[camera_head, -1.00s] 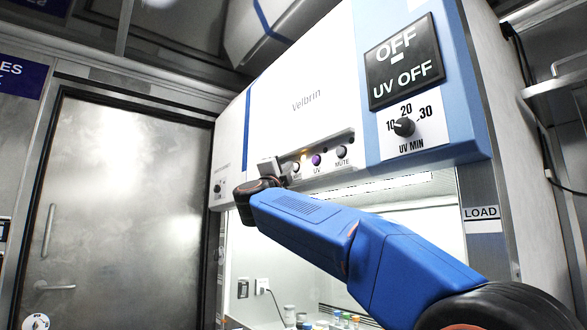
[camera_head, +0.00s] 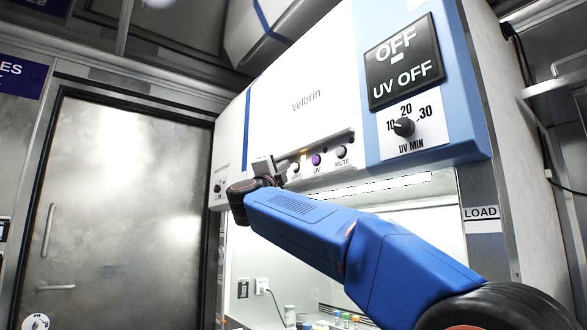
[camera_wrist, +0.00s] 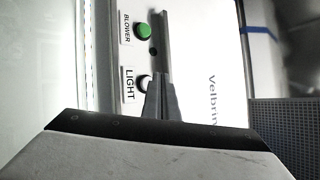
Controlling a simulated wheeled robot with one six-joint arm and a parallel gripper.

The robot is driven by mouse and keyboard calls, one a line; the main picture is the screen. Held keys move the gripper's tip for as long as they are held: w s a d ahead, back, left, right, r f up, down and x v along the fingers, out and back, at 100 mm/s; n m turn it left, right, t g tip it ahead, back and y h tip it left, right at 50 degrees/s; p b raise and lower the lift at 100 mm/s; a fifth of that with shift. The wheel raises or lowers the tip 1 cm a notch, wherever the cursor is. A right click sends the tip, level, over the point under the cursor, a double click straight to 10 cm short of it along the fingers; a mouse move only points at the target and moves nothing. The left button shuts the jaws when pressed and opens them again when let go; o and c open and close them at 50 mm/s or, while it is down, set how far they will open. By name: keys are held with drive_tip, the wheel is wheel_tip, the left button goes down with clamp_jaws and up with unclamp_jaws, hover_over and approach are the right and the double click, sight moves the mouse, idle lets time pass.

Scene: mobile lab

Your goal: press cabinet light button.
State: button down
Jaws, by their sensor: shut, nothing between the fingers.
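The cabinet light button (camera_wrist: 142,84), marked LIGHT, shows in the wrist view as a round button partly hidden by my fingers. My gripper (camera_wrist: 161,80) is shut and empty, its tips right beside that button; I cannot tell whether they touch it. In the head view my gripper (camera_head: 266,165) is at the left part of the cabinet's button strip. The light button cannot be made out there.
The green BLOWER button (camera_wrist: 142,31) is near the light button. The purple UV button (camera_head: 316,160) and MUTE button (camera_head: 341,152) are to the right of my gripper. A UV timer knob (camera_head: 403,127) and display (camera_head: 404,65) are further right. A ledge (camera_wrist: 164,45) runs along the strip.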

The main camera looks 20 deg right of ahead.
idle(0.3)
drive_tip(key=a, duration=0.1)
drive_tip(key=s+a, duration=0.1)
drive_tip(key=a, duration=0.2)
drive_tip(key=shift+s+a, duration=0.3)
drive_tip(key=shift+a, duration=0.1)
idle(0.8)
drive_tip(key=s+f+n+g+y, duration=0.1)
drive_tip(key=s+f+n+y, duration=0.6)
drive_tip(key=f, duration=0.6)
drive_tip(key=s+a+f+n+g+y, duration=0.1)
drive_tip(key=s+f+n+g+y, duration=0.15)
drive_tip(key=f+n+y, duration=0.75)
drive_tip(key=s+f+n+g+y, duration=0.15)
drive_tip(key=s+f+n, duration=0.4)
drive_tip(key=f, duration=1.05)
drive_tip(key=s+d+f+g+h, duration=0.1)
drive_tip(key=s+d+f+g, duration=0.2)
drive_tip(key=s+f, duration=0.6)
drive_tip(key=s+d+f+n+g+h, duration=0.1)
drive_tip(key=s+d+f+g, duration=0.2)
drive_tip(key=s+f, duration=0.6)
drive_tip(key=s+d+f+g+h, duration=0.1)
drive_tip(key=s+d+f+g, duration=0.2)
drive_tip(key=s+f, duration=0.6)
wheel_tip(320, 180, down, 7)
drive_tip(key=shift+d+r+n, duration=0.1)
drive_tip(key=shift+d+n, duration=0.25)
